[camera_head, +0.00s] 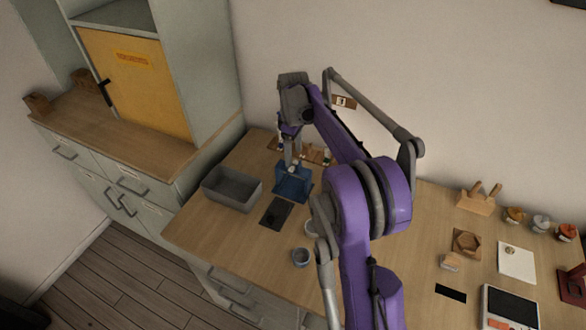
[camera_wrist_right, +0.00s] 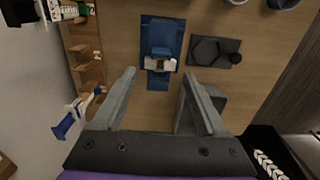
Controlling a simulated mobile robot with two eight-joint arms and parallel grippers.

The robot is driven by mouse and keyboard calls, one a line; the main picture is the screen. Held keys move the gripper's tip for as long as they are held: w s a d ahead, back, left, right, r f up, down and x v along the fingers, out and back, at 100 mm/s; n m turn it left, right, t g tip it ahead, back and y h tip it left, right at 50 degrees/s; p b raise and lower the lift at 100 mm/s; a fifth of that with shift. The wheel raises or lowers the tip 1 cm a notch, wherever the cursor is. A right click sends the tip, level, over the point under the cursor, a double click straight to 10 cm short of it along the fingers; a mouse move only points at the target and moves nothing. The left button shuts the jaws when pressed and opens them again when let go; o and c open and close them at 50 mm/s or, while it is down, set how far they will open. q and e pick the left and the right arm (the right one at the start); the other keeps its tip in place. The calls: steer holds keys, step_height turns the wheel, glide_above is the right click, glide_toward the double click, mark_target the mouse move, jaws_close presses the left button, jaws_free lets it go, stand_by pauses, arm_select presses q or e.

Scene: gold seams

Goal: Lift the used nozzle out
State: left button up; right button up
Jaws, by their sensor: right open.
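My right gripper (camera_head: 290,165) is above the blue stand (camera_head: 292,186) in the head view. In the right wrist view its two fingers (camera_wrist_right: 157,75) are spread apart with nothing between the tips. The blue stand (camera_wrist_right: 163,35) lies ahead of the fingertips there. A small pale metallic piece (camera_wrist_right: 160,64) sits across the stand's near part, roughly in line with the gap between the fingers. It may be the nozzle, but it is too small to be sure. My left gripper does not show.
A grey open bin (camera_head: 232,188) stands left of the stand. A dark flat mat (camera_head: 277,213) and a grey cup (camera_head: 302,257) are nearer the front. A wooden rack (camera_wrist_right: 85,50) with small bottles is beside the stand. My right arm hides part of the table.

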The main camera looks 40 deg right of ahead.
mark_target(294, 167)
steer(key=shift+f+b, duration=1.6)
steer(key=shift+f, duration=1.75)
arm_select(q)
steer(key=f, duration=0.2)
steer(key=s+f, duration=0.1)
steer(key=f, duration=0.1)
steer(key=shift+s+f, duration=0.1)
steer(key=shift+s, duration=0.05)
arm_select(e)
steer(key=c, duration=0.8)
arm_select(q)
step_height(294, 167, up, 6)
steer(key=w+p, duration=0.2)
steer(key=p, duration=0.2)
arm_select(e)
steer(key=shift+o, duration=0.2)
steer(key=shift+r, duration=4.35)
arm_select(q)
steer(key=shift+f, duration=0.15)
